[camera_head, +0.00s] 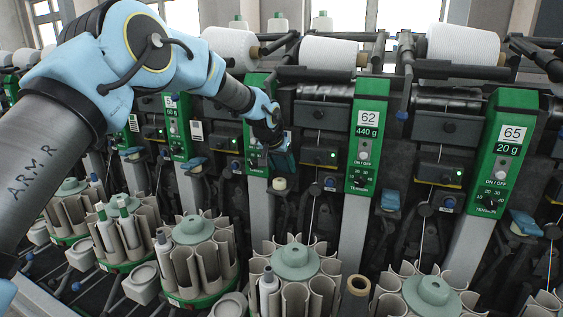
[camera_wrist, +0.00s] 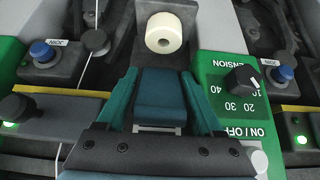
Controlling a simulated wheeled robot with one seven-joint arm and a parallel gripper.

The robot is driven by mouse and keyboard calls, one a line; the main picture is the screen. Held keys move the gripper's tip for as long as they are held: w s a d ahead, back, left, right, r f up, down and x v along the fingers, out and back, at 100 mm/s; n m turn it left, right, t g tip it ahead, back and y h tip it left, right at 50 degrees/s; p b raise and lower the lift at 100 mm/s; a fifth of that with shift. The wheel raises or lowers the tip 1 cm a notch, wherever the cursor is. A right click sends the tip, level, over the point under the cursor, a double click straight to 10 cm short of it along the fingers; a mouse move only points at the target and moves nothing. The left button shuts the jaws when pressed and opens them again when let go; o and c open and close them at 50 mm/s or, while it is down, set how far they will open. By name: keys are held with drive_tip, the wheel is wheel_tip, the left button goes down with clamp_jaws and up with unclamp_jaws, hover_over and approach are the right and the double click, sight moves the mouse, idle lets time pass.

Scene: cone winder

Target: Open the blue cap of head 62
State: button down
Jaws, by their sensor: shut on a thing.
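A blue cap (camera_head: 390,200) sits at lower right of that panel, apart from my gripper. My gripper (camera_head: 281,160) is left of the panel, beside another green panel largely covered by my arm. In the wrist view, my gripper's teal fingers (camera_wrist: 157,76) are shut on both sides of a dark blue cap (camera_wrist: 160,92). The held cap's lower part is hidden by my gripper body. I cannot tell from the labels which head this cap belongs to.
A cream roll (camera_wrist: 166,32) lies just beyond the fingertips. A green panel with a black tension knob (camera_wrist: 240,78) stands close beside the right finger in the wrist view. Head 65's panel (camera_head: 503,150) is at right. Tube magazines (camera_head: 295,258) line the front below.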

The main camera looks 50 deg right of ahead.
drive_tip(key=shift+c, duration=1.4)
unclamp_jaws()
drive_tip(key=b+v, duration=0.4)
drive_tip(key=v, duration=0.6)
drive_tip(key=shift+a+r, duration=0.2)
drive_tip(key=shift+r, duration=0.1)
